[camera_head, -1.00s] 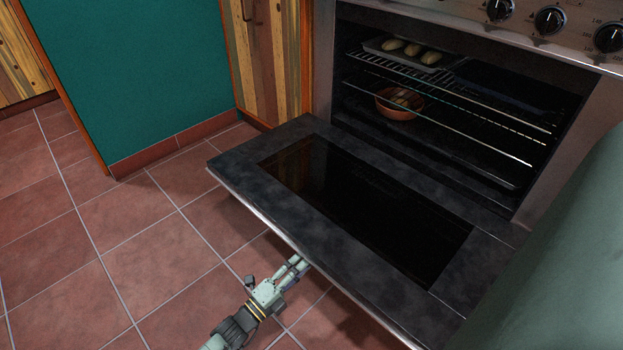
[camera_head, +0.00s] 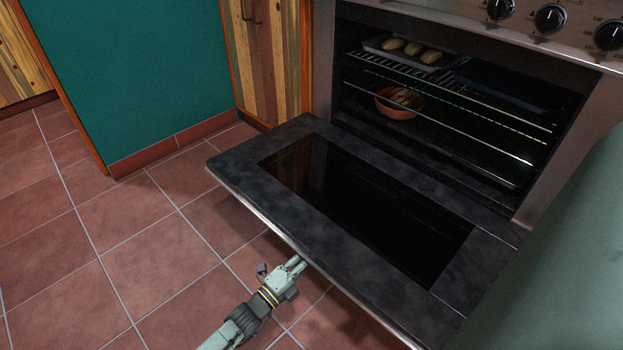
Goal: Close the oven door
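The oven (camera_head: 322,70) stands at the upper right with its cavity exposed. Its door (camera_head: 290,212) is folded down, lying about level, with a dark glass pane in a dark frame. My gripper (camera_head: 299,263) is at the door's front edge, near the middle of it, coming from the lower left. Its fingertips reach to or just under that edge and are partly hidden, so I cannot tell whether they touch it or how far apart they are.
Inside the oven, a tray with several pale rolls (camera_head: 413,49) sits on the upper rack, and a terracotta bowl (camera_head: 400,112) stands lower. Control knobs (camera_head: 550,18) line the top. Tiled floor (camera_head: 130,225) is clear at left. A green-sided cabinet (camera_head: 140,70) stands upper left.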

